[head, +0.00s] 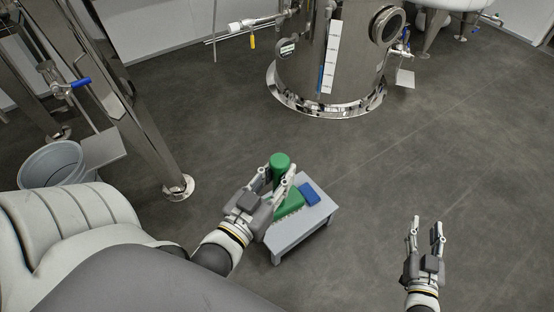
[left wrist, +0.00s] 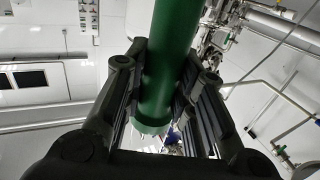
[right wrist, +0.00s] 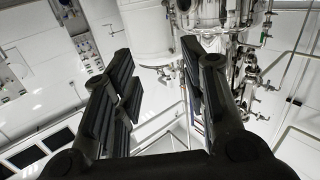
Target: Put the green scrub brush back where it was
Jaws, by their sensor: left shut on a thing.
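The green scrub brush (head: 280,161) shows as a green cylindrical handle between the fingers of my left gripper (head: 277,176). A wider green part (head: 290,203) shows below, over the small grey bench (head: 300,229); I cannot tell whether it touches the top. In the left wrist view the green handle (left wrist: 170,65) runs between both finger pads, and my left gripper (left wrist: 165,95) is shut on it. My right gripper (head: 426,226) is open and empty over the floor to the right of the bench. Its spread fingers show in the right wrist view (right wrist: 157,75).
A blue block (head: 309,194) lies on the bench's right part. A steel tank (head: 325,60) stands behind. A steel frame leg (head: 150,130) and a grey bucket (head: 52,163) are at left. The floor right of the bench is clear.

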